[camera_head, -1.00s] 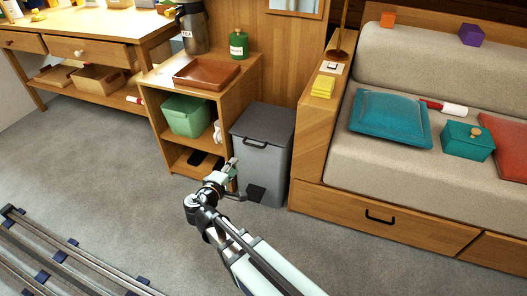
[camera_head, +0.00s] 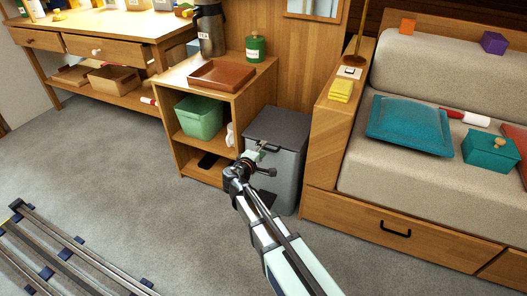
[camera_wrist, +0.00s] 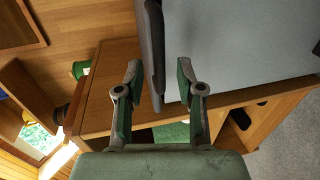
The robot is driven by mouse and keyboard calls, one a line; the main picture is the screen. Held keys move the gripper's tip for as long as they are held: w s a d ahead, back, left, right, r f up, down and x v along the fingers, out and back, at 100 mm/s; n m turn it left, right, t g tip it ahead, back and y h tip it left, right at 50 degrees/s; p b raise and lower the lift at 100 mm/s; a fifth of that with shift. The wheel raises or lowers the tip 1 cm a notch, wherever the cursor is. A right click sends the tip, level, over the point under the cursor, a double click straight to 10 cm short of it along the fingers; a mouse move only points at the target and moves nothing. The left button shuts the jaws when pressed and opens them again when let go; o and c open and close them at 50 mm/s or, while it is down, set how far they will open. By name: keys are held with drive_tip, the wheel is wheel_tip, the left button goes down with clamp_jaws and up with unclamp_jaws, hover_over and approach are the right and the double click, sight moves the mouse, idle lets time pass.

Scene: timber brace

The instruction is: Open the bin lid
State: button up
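The grey bin (camera_head: 290,178) stands between the wooden shelf unit and the sofa base. Its dark grey lid (camera_head: 285,122) is down. My gripper (camera_head: 262,148) is at the front upper edge of the bin, by the lid's handle, which my arm largely hides in the head view. In the wrist view my gripper (camera_wrist: 158,78) has its two fingers apart. The dark lid edge (camera_wrist: 151,35) runs into the gap between them, with the pale bin front (camera_wrist: 240,40) to the right. No finger is clearly closed on anything.
The shelf unit (camera_head: 257,84) stands close on the left, with a brown tray (camera_head: 221,74) on top and a green tub (camera_head: 200,118) inside. The sofa's wooden base (camera_head: 330,135) is close on the right.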

drive_tip(key=shift+x, duration=0.95)
clamp_jaws()
